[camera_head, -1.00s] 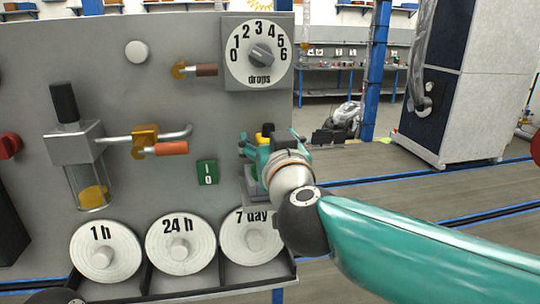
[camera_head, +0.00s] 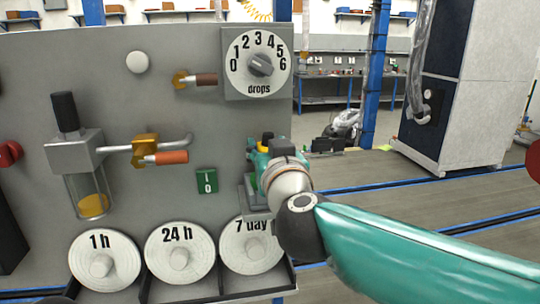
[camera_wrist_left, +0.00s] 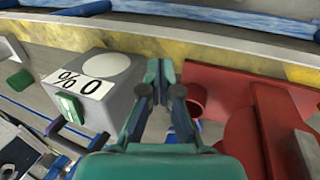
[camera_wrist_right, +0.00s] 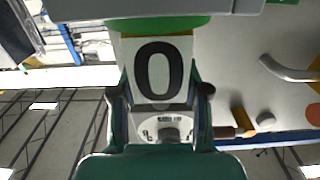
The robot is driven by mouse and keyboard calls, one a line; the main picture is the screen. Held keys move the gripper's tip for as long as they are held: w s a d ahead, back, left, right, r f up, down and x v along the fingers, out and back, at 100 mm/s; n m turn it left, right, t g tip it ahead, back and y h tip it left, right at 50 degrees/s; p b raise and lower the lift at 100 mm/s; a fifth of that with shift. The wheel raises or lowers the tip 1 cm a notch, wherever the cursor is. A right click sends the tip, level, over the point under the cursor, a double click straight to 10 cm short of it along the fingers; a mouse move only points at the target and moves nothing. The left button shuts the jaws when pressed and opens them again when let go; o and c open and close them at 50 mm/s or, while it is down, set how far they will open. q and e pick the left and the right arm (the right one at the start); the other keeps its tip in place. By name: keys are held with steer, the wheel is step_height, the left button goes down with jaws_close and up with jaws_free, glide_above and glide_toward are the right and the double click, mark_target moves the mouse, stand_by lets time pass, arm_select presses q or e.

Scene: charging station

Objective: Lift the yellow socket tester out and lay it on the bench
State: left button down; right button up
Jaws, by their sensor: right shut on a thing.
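The yellow socket tester (camera_head: 262,148) shows only as a small yellow and black part at the right edge of the grey panel, mostly hidden by my right gripper (camera_head: 272,158). In the right wrist view a white face marked 0, with yellowish edges (camera_wrist_right: 158,70), sits between the fingers of my right gripper (camera_wrist_right: 160,92); I take it for the tester. The right gripper is shut on it, and it appears still at the panel. In the left wrist view my left gripper (camera_wrist_left: 159,75) has its fingertips together with nothing seen between them.
The panel (camera_head: 230,130) carries a drops dial (camera_head: 258,63), a green switch (camera_head: 206,181) and several white discs in a tray, the 7 day disc (camera_head: 245,252) nearest my right arm. A grey box (camera_wrist_left: 95,90) and a red object (camera_wrist_left: 235,85) flank my left gripper.

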mark_target(272, 135)
step_height(272, 135, up, 4)
steer(key=shift+r+p, duration=0.1)
steer(key=shift+p, duration=1.1)
steer(key=s, duration=0.2)
steer(key=s+b, duration=0.1)
steer(key=shift+s+d+f, duration=0.2)
steer(key=shift+d+f, duration=0.15)
steer(key=s+d+p, duration=0.1)
steer(key=s+d, duration=0.2)
steer(key=s, duration=1.1)
steer(key=shift+s+r, duration=0.15)
steer(key=shift+r, duration=0.05)
